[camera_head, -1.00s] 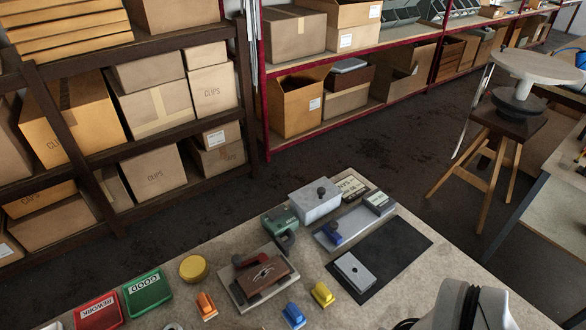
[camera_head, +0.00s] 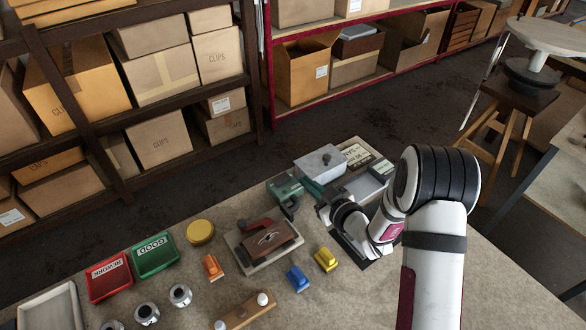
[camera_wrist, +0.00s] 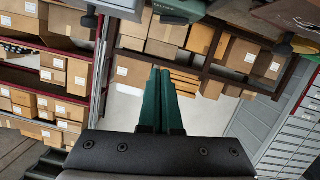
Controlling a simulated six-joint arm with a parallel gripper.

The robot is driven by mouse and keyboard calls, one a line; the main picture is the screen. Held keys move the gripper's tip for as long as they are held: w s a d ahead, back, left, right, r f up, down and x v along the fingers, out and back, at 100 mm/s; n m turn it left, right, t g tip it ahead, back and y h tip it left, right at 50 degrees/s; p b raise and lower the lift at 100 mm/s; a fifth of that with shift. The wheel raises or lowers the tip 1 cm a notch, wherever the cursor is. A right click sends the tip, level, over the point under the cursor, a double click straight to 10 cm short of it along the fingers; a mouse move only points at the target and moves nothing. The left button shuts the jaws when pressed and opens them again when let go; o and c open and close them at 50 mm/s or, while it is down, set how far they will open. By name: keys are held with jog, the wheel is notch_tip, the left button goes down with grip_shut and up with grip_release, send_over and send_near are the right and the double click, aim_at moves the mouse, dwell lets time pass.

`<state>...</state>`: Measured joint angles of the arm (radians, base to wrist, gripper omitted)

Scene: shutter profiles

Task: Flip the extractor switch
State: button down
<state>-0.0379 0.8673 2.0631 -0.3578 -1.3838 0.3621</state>
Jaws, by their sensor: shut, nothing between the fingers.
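No label names the extractor switch. A pale grey box with a small dark knob (camera_head: 320,163) stands at the back of the bench and may be it. A green device with a dark handle (camera_head: 284,190) stands just left of it. My gripper (camera_head: 312,187) is beside these two, low over the bench, with its green fingers closed and empty. In the wrist view the closed fingers (camera_wrist: 161,100) point toward the shelves. A green housing (camera_wrist: 180,10) and a dark knob (camera_wrist: 283,47) show at the top edge there. Contact between fingertips and knob cannot be told.
A brown block on a plate (camera_head: 268,240) and orange (camera_head: 213,267), blue (camera_head: 298,278) and yellow (camera_head: 326,259) pieces lie left of my wrist. Red (camera_head: 108,278) and green (camera_head: 155,255) trays are at left.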

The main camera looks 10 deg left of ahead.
send_over(291, 184)
jog(key=f, duration=0.2)
jog(key=shift+s+a+f, duration=0.2)
jog(key=shift+a+f, duration=0.15)
jog(key=shift+f, duration=0.05)
jog(key=f, duration=0.2)
jog(key=shift+w+d+f, duration=0.1)
jog(key=shift+d+f, duration=0.2)
jog(key=shift+f, duration=0.45)
jog(key=shift+w+d, duration=0.1)
